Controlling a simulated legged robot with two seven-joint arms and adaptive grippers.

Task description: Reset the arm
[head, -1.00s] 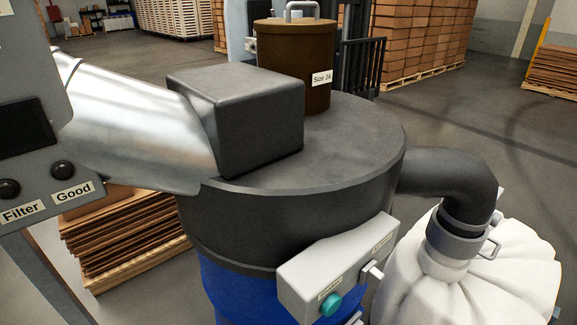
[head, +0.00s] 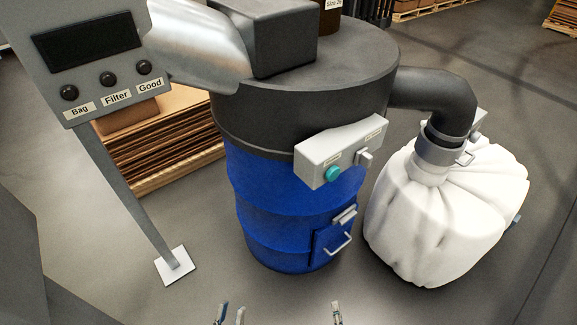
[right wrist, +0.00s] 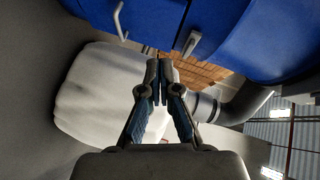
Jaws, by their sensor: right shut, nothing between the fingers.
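The blue drum (head: 275,200) with a dark grey lid (head: 350,65) stands upright in the middle of the head view. A control box (head: 345,150) with a teal button is on its side, and a small hatch with a handle (head: 338,243) is low on its front. My left gripper (head: 230,315) shows only its fingertips at the bottom edge, spread apart and empty. My right gripper (head: 337,313) is right of it, also low in the picture. In the right wrist view, the right gripper (right wrist: 159,80) is shut and empty, below the drum's handles in the picture.
A white bag (head: 440,220) hangs from a dark bent pipe (head: 450,95) right of the drum. A grey panel (head: 90,50) with Bag, Filter and Good buttons stands on a post at left. Stacked brown sheets (head: 165,150) lie behind it. The floor in front is clear.

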